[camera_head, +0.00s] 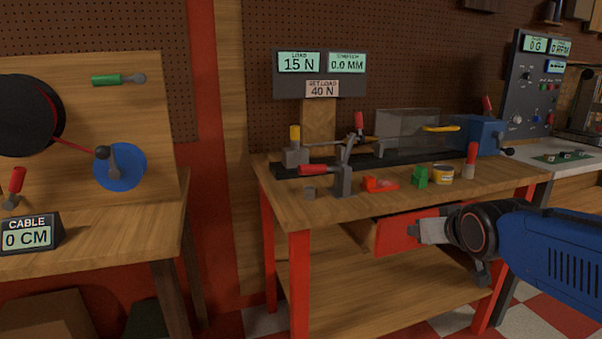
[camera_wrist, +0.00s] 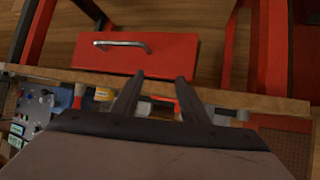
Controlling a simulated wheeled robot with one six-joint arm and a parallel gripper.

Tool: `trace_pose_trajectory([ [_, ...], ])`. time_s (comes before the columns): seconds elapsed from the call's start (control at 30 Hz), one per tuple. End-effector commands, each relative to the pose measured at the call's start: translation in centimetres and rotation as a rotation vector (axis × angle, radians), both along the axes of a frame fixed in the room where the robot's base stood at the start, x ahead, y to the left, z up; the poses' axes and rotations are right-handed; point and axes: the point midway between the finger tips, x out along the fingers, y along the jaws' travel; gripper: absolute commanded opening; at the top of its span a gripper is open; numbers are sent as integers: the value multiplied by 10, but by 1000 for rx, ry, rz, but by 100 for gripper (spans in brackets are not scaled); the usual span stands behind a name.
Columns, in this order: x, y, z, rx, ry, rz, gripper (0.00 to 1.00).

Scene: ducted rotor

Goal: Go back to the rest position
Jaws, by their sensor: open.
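My gripper (camera_head: 436,232) is in front of the red-framed workbench, just below its top edge, in the head view. My blue arm reaches in from the right. In the wrist view the two dark fingers of my gripper (camera_wrist: 158,92) are apart with nothing between them. A red drawer (camera_wrist: 180,55) with a metal handle (camera_wrist: 122,45) lies beyond the fingertips there. In the head view the drawer (camera_head: 396,234) is partly hidden behind my gripper; it appears to stick out somewhat from under the benchtop.
The workbench top (camera_head: 300,208) carries a red-handled clamp (camera_head: 342,180), a red piece (camera_head: 380,184), a green block (camera_head: 420,176) and a yellow tin (camera_head: 442,174). A display reads 15 N (camera_head: 299,63). A cable bench (camera_head: 120,235) stands left. The lower shelf (camera_head: 370,295) looks clear.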

Motion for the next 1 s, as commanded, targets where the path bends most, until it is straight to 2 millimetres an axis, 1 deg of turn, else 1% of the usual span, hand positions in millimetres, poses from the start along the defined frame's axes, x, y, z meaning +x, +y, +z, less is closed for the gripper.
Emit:
trace_pose_trajectory([
  [0.03,-24,-2,-13,1,59,-7,40],
  [0.17,-85,-3,-50,11,231,-20,40],
  [0.2,-104,-3,-61,14,284,-22,40],
  [0.27,-132,-2,-75,19,356,-23,40],
  [0.3,-148,-2,-84,22,402,-23,40],
  [0.4,-184,0,-100,31,495,-22,40],
  [0.5,-207,2,-111,35,556,-19,40],
  [0.63,-221,3,-116,37,591,-16,40],
  [1.0,-221,3,-116,37,593,-16,40],
])
